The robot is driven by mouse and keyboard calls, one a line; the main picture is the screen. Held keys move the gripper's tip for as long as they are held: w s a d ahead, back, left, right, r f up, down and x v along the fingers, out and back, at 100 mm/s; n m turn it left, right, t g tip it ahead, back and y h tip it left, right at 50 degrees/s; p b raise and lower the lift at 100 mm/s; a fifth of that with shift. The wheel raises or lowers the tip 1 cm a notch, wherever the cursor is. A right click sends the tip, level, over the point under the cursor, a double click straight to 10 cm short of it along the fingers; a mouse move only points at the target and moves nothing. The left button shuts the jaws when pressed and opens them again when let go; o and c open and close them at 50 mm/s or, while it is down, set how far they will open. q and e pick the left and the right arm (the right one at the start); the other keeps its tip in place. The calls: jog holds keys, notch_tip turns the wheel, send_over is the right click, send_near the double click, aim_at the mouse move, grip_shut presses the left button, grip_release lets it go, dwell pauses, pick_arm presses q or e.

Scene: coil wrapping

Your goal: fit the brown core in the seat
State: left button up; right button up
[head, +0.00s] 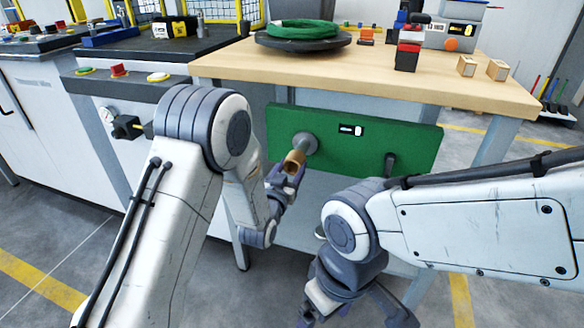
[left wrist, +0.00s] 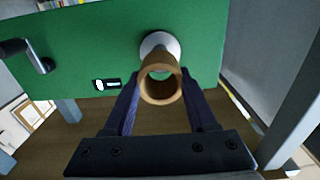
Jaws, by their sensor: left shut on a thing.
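The brown core (head: 294,159) is a short hollow tube. My left gripper (head: 288,174) is shut on it, in front of the green panel (head: 405,138). The grey round seat (head: 307,141) sticks out from the panel, directly behind the core. In the left wrist view, the core (left wrist: 161,88) lies between my two dark fingers, its open end toward the camera. It overlaps the lower part of the pale seat (left wrist: 160,46); whether they touch cannot be told. My right gripper (head: 358,305) is low at the bottom of the head view, its fingers spread and nothing visible between them.
The panel hangs at the front of a wooden table (head: 430,82). A black handle (head: 390,162) sticks out at its right. A green coil (head: 303,29) lies on a dark turntable (head: 302,41) on the table. A white cabinet (head: 50,125) stands at left.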

aim_at(300, 153)
pick_arm(q)
jog(key=shift+b+x, duration=0.45)
jog(key=shift+x, duration=3.2)
jog(key=o, duration=1.4)
jog(key=shift+o, duration=0.2)
jog(key=p+v, duration=0.2)
jog(key=v, duration=0.8)
jog(key=shift+s+p, duration=0.2)
jog(key=shift+p, duration=0.1)
jog(key=b+x, duration=0.2)
jog(key=x, duration=0.7)
